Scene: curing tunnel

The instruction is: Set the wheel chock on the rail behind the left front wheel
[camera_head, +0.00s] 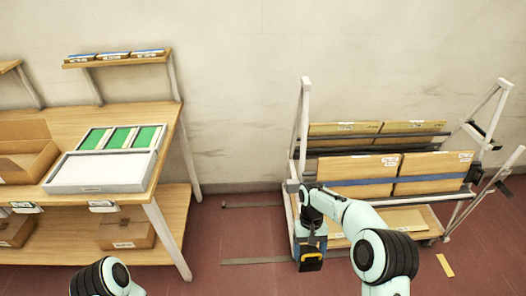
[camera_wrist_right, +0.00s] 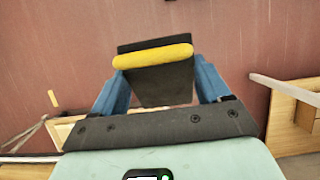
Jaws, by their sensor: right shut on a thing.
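The wheel chock (camera_head: 311,264) is a black block with a yellow band. My right gripper (camera_head: 311,252) is shut on it and points down at the left front corner of the cart (camera_head: 410,217). In the right wrist view the chock (camera_wrist_right: 153,80) sits between the two blue fingers, over red floor. A grey floor rail (camera_head: 258,261) runs toward that corner from the left. The left front wheel is hidden behind my right arm and gripper. Whether the chock touches the rail or floor cannot be told. My left gripper is out of view.
The cart carries upright boards (camera_head: 363,170) behind dark bars and has pale posts. A second rail (camera_head: 250,204) lies farther back. A workbench (camera_head: 165,150) with a tray stands at left. A yellow strip (camera_head: 445,265) lies at right.

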